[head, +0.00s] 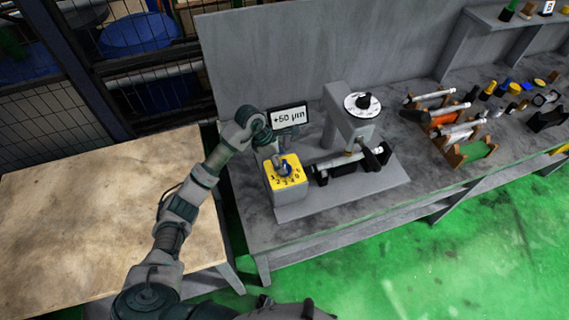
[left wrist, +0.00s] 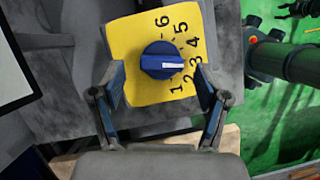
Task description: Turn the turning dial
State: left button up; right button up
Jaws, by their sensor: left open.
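The turning dial is a blue knob (head: 286,169) on a yellow numbered plate (head: 292,184) atop a grey box. In the left wrist view the knob (left wrist: 158,61) has a white mark pointing right, at about 3. The numbers 1 to 6 curve around that side of the yellow plate (left wrist: 129,36). My left gripper (head: 277,160) is just above the dial. In the left wrist view its open fingers (left wrist: 161,82) stand apart at either side of the knob's near edge; contact cannot be told. Dark jaws, likely my right gripper (left wrist: 298,9), show small at the top right.
A display (head: 289,116) reading +50 µm stands behind the dial. To its right is a grey gauge stand (head: 345,125) with a round white dial face (head: 363,104). Racks of tools (head: 455,125) fill the bench's right side. The wooden table (head: 90,215) at left is bare.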

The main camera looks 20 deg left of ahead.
aim_at(284, 164)
pick_arm(q)
jog(key=shift+x, duration=1.65)
jog(key=c, duration=1.1)
jog(key=shift+r, duration=0.1)
jog(key=shift+n, duration=0.3)
jog(key=shift+n+t+y, duration=0.3)
jog(key=shift+n+t, duration=0.2)
jog(key=shift+n, duration=0.75)
jog(key=shift+n+t+y, duration=0.3)
jog(key=shift+n+t, duration=0.2)
jog(key=shift+n, duration=0.75)
jog(key=shift+p, duration=0.3)
jog(key=o, duration=1.1)
